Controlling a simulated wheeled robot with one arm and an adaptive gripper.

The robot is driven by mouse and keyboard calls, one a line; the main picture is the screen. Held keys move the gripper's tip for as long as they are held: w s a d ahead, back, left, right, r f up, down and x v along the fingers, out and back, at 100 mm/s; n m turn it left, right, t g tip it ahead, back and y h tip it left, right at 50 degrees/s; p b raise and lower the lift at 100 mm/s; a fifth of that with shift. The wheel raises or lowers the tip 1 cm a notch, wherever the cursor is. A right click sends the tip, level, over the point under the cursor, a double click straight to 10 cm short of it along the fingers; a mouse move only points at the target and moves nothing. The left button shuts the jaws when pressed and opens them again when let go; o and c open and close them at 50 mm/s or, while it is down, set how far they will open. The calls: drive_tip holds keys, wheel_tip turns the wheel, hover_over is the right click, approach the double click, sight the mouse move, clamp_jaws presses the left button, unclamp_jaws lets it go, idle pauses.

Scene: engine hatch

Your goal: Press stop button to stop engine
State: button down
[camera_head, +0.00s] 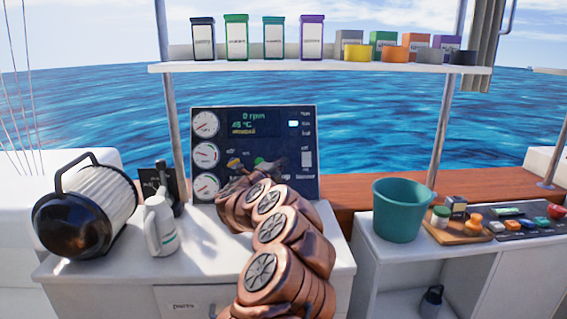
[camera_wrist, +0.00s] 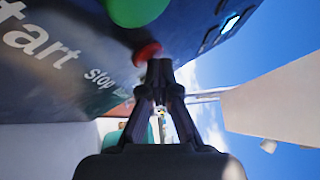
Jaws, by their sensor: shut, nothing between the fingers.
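The dark engine panel (camera_head: 250,115) stands upright at the back of the white counter in the head view. Its screen reads 0 rpm. In the wrist view the red stop button (camera_wrist: 147,52), beside the "Stop" lettering, is at the tips of my gripper (camera_wrist: 159,64). The fingers are shut and empty; the tips overlap the button's edge in the picture, and I cannot tell whether they press it. The green start button (camera_wrist: 135,10) is just above it. In the head view my arm hides the stop button.
A shelf (camera_head: 330,66) with bottles and boxes spans above the panel. A teal bucket (camera_head: 401,212) stands to the right, beside a tray (camera_head: 455,231) of small items.

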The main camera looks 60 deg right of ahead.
idle(0.5)
drive_tip(key=shift+s+a+r, duration=0.5)
drive_tip(key=shift+s+a, duration=0.1)
drive_tip(key=shift+a, duration=0.25)
drive_tip(key=shift+s, duration=0.1)
drive_tip(key=s+a+r, duration=0.1)
drive_tip(key=s+a+r+b, duration=0.1)
drive_tip(key=a, duration=0.1)
drive_tip(key=shift+s+a, duration=0.25)
drive_tip(key=shift+s, duration=0.05)
drive_tip(key=shift+s, duration=0.1)
idle(0.8)
